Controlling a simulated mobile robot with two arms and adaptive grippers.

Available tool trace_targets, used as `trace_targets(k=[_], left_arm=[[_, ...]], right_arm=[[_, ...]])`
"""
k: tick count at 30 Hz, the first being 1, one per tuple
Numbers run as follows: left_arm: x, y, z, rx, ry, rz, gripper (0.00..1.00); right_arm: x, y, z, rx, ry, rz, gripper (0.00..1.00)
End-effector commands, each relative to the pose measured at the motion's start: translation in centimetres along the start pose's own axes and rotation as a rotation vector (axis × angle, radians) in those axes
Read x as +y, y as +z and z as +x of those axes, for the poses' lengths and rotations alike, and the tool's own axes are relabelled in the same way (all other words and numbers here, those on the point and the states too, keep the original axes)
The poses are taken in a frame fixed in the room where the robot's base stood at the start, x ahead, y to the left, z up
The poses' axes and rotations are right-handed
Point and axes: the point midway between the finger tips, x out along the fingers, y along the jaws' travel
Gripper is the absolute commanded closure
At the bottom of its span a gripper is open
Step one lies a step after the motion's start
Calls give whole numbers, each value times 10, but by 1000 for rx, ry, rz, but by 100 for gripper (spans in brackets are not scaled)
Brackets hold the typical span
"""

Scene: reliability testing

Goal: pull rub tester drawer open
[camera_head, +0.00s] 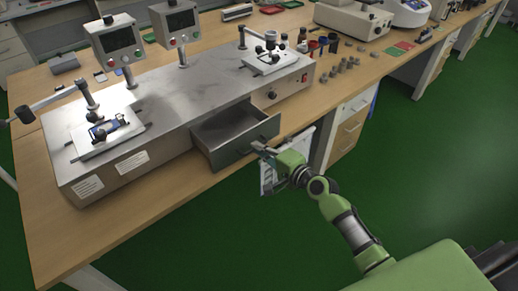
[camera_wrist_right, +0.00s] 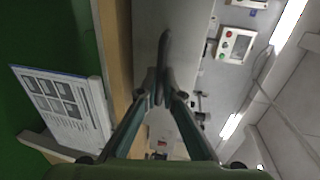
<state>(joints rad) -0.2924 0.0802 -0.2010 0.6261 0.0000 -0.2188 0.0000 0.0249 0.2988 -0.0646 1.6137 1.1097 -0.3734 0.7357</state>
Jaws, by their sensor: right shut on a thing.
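The rub tester (camera_head: 180,115) is a long grey metal box on the wooden table, with two display heads on posts. Its drawer (camera_head: 240,128) is pulled out from the front face, and its empty-looking inside shows. My right gripper (camera_head: 262,150) is at the drawer's front panel. In the right wrist view my right gripper (camera_wrist_right: 160,95) has its fingertips closed together on the dark drawer handle (camera_wrist_right: 164,55). My left gripper is not in view.
The wooden table (camera_head: 130,215) has bare room in front of the tester. Small weights (camera_head: 345,66) and cups stand to its right. A sheet with pictures (camera_wrist_right: 65,105) hangs below the table edge. Green floor lies in front.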

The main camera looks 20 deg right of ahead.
Motion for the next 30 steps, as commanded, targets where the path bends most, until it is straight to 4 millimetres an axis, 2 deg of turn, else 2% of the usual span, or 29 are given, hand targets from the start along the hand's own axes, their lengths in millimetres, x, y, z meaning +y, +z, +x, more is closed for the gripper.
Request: trace_targets(k=[1, 3, 4, 13, 17, 20, 30], left_arm=[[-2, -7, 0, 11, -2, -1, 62], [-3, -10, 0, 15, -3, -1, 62], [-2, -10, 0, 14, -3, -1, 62], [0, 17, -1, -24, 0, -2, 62], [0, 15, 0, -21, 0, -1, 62], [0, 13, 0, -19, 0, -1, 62], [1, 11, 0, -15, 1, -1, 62]], right_arm=[[1, 1, 0, -1, 2, 1, 100], [1, 1, 0, -1, 2, 1, 80], [1, 1, 0, -1, 2, 1, 76], [1, 0, 0, 0, 1, 0, 76], [1, 0, -6, 0, 2, 0, 76], [2, 0, -18, 0, 3, -1, 76], [2, 0, -84, 0, 5, -1, 76]])
